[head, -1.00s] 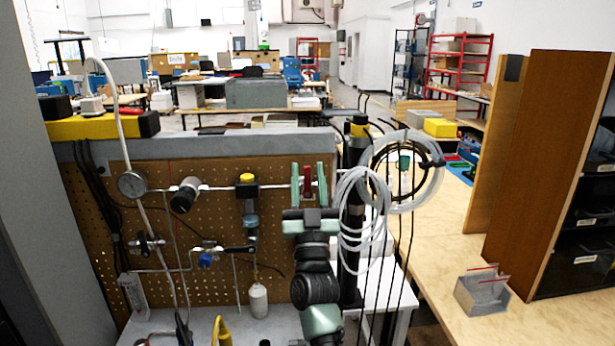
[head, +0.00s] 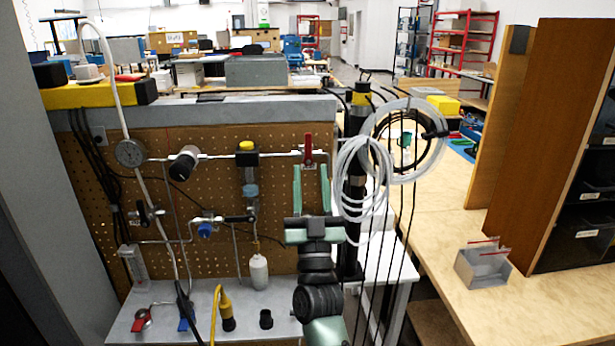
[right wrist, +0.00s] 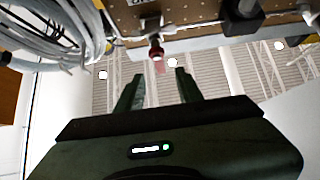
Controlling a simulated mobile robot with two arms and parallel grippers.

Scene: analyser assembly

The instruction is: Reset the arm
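My right gripper (head: 311,190) is in front of the pegboard in the head view, its two green fingers pointing up and spread apart. It is open and empty, just below a red valve handle (head: 308,149) on the pipe. In the right wrist view, the open fingers (right wrist: 152,90) stand apart with the red handle (right wrist: 156,50) beyond their tips. A clear gap shows between the fingers and the handle. My left gripper is not in view.
The pegboard (head: 215,240) carries a gauge (head: 130,153), pipes and valves. Coiled white tubing (head: 365,185) hangs close to the right of my right gripper. A grey shelf (head: 265,300) juts out below. A wooden table (head: 440,240) with a small grey box (head: 483,266) is at right.

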